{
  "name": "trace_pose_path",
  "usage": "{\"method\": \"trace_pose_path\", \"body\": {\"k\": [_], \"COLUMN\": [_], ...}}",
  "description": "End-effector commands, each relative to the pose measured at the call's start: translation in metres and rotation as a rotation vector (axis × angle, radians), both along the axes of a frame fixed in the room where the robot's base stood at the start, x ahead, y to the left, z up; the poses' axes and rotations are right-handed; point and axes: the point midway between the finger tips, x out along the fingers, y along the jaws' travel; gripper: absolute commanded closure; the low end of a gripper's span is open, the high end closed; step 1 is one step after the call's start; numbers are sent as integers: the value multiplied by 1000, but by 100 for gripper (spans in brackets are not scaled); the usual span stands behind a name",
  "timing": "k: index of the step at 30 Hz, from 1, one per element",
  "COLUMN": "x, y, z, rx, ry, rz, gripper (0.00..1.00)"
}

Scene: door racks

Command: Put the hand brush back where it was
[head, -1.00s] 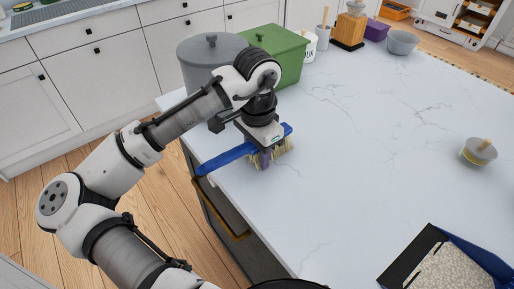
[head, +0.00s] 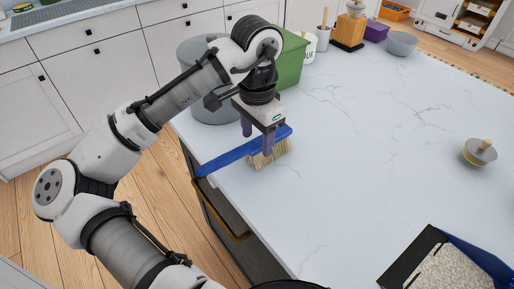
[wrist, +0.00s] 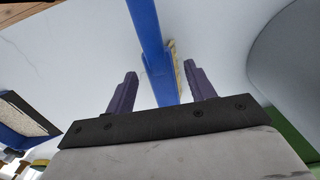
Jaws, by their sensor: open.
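The hand brush (head: 245,152) has a blue handle and pale bristles. It lies on the white marble counter near its left edge, bristles down, with the handle end reaching the counter edge. My gripper (head: 257,142) is open just above the brush, its purple fingers apart. In the wrist view the blue brush (wrist: 152,50) runs between the two spread fingers (wrist: 160,88), and neither finger clearly touches it. A strip of bristles shows along its right side.
A blue dustpan (head: 478,262) with pale granules lies at the front right. A grey-topped jar (head: 479,152) stands at the right. The middle counter is clear.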

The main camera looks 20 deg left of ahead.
Motion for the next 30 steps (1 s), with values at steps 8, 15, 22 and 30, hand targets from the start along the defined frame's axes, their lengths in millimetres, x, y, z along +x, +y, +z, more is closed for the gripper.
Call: {"method": "trace_pose_path", "body": {"k": [8, 15, 22, 30], "x": [0, 0, 0, 0], "y": [0, 0, 0, 0], "z": [58, 78, 80, 80], "rx": [5, 1, 1, 0], "ry": [-2, -1, -1, 0], "rz": [1, 0, -1, 0], "gripper": [46, 46, 46, 46]}}
